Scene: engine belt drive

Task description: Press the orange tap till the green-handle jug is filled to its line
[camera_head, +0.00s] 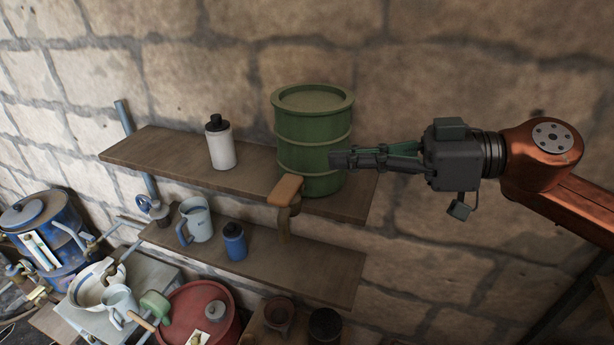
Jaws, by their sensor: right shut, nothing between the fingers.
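The orange tap (286,190) sticks out low at the front of the green drum (312,125), which stands on the upper shelf. A narrow brownish piece hangs from the tap towards the lower shelf; I cannot tell whether it is spout or stream. A pale jug with a blue handle (197,222) stands upright on the lower shelf, left of the tap. My right gripper (340,160) is shut and empty, its tips before the drum's right side, above and right of the tap. My left gripper is out of view.
A white bottle (221,146) stands on the upper shelf (150,147). A blue bottle (235,242) stands on the lower shelf (320,270). Below are a red drum (185,318), a grey jug (119,303) and a blue pot (40,225). The stone wall is bare at right.

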